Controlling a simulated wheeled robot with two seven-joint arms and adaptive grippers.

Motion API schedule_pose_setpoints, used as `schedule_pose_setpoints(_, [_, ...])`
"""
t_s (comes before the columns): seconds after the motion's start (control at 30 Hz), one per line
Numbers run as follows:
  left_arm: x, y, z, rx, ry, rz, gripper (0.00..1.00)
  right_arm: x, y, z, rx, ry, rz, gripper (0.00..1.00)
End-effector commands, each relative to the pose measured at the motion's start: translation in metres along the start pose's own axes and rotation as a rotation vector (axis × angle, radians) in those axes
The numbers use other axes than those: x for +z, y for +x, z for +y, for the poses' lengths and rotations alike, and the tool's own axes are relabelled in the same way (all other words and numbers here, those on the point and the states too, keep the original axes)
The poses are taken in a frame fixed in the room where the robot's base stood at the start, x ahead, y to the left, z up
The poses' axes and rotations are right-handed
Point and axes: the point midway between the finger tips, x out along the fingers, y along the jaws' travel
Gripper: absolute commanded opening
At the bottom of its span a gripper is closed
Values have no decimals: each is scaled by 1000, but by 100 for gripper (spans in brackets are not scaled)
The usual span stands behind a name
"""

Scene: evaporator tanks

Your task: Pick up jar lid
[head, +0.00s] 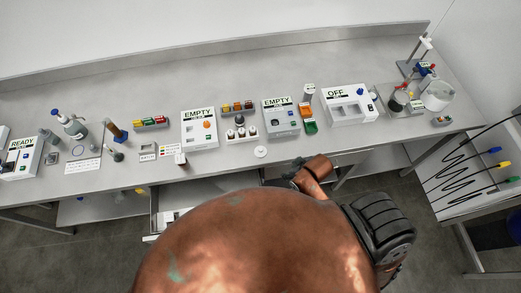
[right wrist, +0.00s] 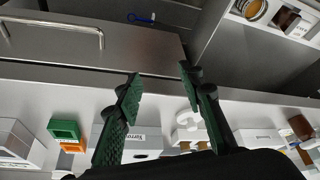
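A small round white piece, which looks like the jar lid (head: 261,152), lies on the bench near its front edge, in front of the gap between the two EMPTY machines. In the right wrist view a white round shape that looks like the same lid (right wrist: 187,119) shows between my fingers' lines, partly behind the right finger. My right gripper (right wrist: 160,78) is open and empty, its two dark green fingers apart. In the head view its dark hand (head: 288,172) is at the bench's front edge, right of and nearer than the lid, partly hidden by my arm. My left gripper is not in view.
EMPTY machines (head: 199,130) (head: 281,118) and a white tray of dark-topped jars (head: 241,133) stand behind the lid. Orange and green bins (head: 307,118) stand to the right. An open drawer (head: 165,213) juts out below the bench at left. Bench around the lid is clear.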

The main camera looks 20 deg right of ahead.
Motion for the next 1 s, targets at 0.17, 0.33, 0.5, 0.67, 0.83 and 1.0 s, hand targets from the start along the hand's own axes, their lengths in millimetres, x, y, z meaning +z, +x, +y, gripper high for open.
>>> schedule_pose_setpoints(0.17, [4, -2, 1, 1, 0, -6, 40, -56, -2, -30, -94, -184, 59, 36])
schedule_pose_setpoints(0.33, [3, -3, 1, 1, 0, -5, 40, -97, 3, -56, -179, -364, 86, 36])
schedule_pose_setpoints(0.5, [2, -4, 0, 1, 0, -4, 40, -133, 6, -72, -258, -585, 70, 36])
schedule_pose_setpoints(0.67, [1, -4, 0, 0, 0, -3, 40, -154, 4, -54, -301, -753, -6, 36])
schedule_pose_setpoints(0.83, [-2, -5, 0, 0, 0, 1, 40, -166, -5, -21, -308, -813, -77, 36])
schedule_pose_setpoints(1.0, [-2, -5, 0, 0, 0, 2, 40, -169, -9, -4, -310, -820, -111, 36])
